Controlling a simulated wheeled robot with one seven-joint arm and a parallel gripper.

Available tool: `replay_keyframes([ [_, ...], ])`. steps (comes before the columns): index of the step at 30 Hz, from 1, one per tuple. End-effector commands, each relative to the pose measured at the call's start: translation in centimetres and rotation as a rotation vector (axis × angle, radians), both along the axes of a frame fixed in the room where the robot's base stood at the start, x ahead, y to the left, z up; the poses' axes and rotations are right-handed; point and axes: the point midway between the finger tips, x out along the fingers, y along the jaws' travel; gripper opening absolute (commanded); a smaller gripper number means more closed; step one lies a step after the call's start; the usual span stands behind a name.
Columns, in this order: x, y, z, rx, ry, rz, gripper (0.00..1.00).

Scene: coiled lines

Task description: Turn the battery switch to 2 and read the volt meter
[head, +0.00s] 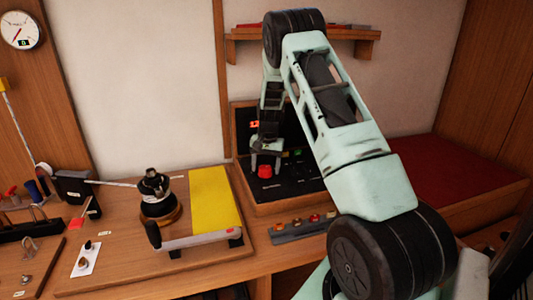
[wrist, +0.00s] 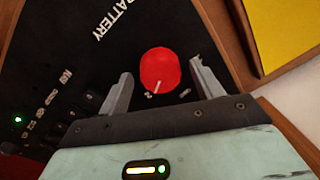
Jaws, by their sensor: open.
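The battery switch is a red round knob (wrist: 160,68) on a black panel (wrist: 60,45) marked BATTERY; it also shows in the head view (head: 265,172). A white pointer line on the knob points towards the printed 2, close to it. My gripper (wrist: 160,70) is open, with one finger on each side of the knob and gaps visible; whether either finger touches it I cannot tell. In the head view my gripper (head: 265,158) reaches down over the knob. A small orange-red lit display (head: 283,124) is on the upright panel, partly hidden by my arm; its reading is not legible.
A wooden frame surrounds the panel. To the left are a yellow board (head: 213,198) and a dark winch-like device (head: 156,195). A round dial (head: 19,30) hangs upper left. A red cushion (head: 420,175) is at right.

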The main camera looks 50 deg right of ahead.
Motion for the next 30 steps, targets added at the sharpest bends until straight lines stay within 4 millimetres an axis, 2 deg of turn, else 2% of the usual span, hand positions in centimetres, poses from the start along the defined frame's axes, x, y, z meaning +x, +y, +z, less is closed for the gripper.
replay_keyframes([
  [5,0.0,-0.2,2.6,-0.005,-0.005,0.001,0.66],
  [15,-0.4,-0.4,10.6,-0.004,-0.006,0.001,0.66],
  [21,-0.7,-0.5,14.5,-0.004,-0.006,0.0,0.66],
  [25,-0.7,-0.5,16.1,-0.002,-0.002,0.0,0.66],
  [30,-0.8,-0.5,17.0,-0.001,-0.002,0.0,0.66],
])
